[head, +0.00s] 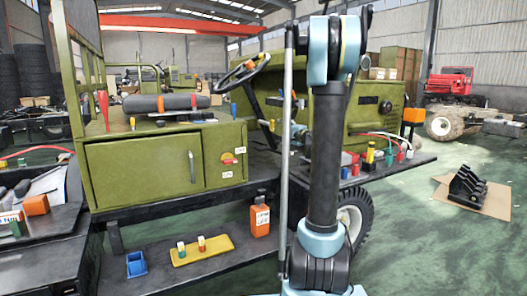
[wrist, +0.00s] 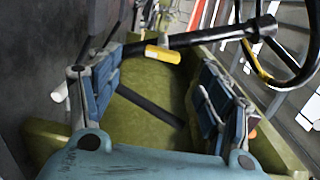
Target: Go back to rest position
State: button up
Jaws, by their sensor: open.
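My gripper (wrist: 160,72) shows in the wrist view with its two blue-padded fingers spread wide. No object is held between the fingers. An olive green panel (wrist: 150,95) of the vehicle lies behind the gap. In the head view my arm stands upright in front of the olive vehicle (head: 140,172).
The steering wheel (head: 242,74) is left of my arm, and also shows in the wrist view (wrist: 262,35). A yellow tray (head: 203,250) and an orange bottle (head: 260,221) sit on the lower shelf.

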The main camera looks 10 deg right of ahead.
jog(key=s+a+f+n+g, duration=0.3)
jog(key=s+a, duration=0.1)
jog(key=s, duration=0.4)
jog(key=s+a+f+n+g, duration=0.2)
jog(key=s+a+f+n, duration=0.15)
jog(key=s, duration=0.45)
jog(key=s+a+f+n+g, duration=0.2)
jog(key=s+a+g, duration=0.15)
jog(key=s, duration=0.35)
jog(key=s+d+f+n+g+h, duration=0.1)
jog(key=s+d+f+h, duration=0.1)
jog(key=s+f, duration=0.3)
jog(key=s+d+f+n+g+h, duration=0.2)
jog(key=s+f, duration=0.3)
jog(key=s, duration=0.8)
jog(key=s+d+f+n+g+h, duration=0.1)
jog(key=s+d+f+g+h, duration=0.1)
jog(key=s, duration=0.7)
notch_tip(320, 180, down, 3)
jog(key=shift+d+r+n+h, duration=0.1)
jog(key=shift+d+n+h, duration=0.25)
jog(key=shift+d+h, duration=0.4)
jog(key=shift+d, duration=0.15)
jog(key=shift+w+f+g, duration=0.2)
jog(key=shift+w+g, duration=0.05)
jog(key=shift+w, duration=0.2)
